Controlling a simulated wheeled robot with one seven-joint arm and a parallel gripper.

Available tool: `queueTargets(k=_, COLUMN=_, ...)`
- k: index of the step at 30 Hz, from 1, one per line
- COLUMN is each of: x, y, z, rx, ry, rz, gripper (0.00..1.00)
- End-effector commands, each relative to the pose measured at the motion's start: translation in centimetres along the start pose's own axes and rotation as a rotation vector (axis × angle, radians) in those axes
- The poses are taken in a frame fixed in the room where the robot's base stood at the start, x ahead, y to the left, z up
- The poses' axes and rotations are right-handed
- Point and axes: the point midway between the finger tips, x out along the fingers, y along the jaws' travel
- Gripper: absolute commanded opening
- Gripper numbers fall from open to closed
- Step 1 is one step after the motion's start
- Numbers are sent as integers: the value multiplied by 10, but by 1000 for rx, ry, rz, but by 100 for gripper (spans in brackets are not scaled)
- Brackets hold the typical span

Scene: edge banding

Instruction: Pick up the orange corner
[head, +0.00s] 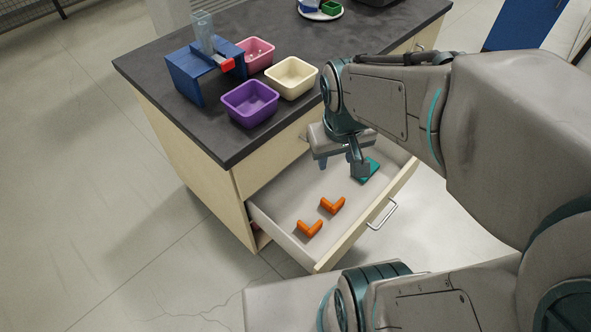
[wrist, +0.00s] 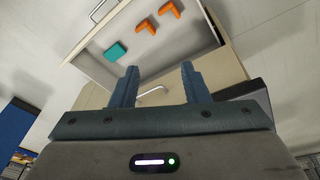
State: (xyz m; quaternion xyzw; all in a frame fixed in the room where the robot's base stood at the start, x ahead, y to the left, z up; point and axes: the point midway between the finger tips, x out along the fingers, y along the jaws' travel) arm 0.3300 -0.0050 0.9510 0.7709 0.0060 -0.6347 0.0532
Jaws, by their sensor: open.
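Two orange corners, both L-shaped, lie in the open drawer. One orange corner (head: 332,205) is nearer the drawer's middle, and the other orange corner (head: 309,229) is nearer its left end. In the wrist view they show at the top, one orange corner (wrist: 145,26) beside the other orange corner (wrist: 171,18). My gripper (head: 345,168) is over the drawer's right part, apart from both corners. In the wrist view my gripper (wrist: 158,78) is open with nothing between its fingers.
A teal piece (head: 371,169) lies in the drawer near my gripper. The drawer (head: 290,195) has raised walls and a front handle (head: 382,214). On the dark countertop stand purple (head: 250,103), cream (head: 291,77) and pink (head: 257,54) bins and a blue device (head: 196,75).

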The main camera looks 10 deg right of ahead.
Motion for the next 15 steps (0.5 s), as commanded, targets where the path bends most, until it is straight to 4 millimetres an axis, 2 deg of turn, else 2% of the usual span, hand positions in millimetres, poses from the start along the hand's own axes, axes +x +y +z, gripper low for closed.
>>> queueTargets(k=1, x=44, y=-2, z=-2, rx=-40, ry=-25, rz=8, gripper=42)
queueTargets(k=8, x=166, y=-12, z=-24, rx=-229, ry=-97, rz=12, gripper=42)
queueTargets(k=9, x=188, y=-14, z=-27, rx=-260, ry=-107, rz=7, gripper=42)
queueTargets(k=15, x=296, y=-25, z=-34, rx=-405, ry=-150, rz=-43, gripper=42)
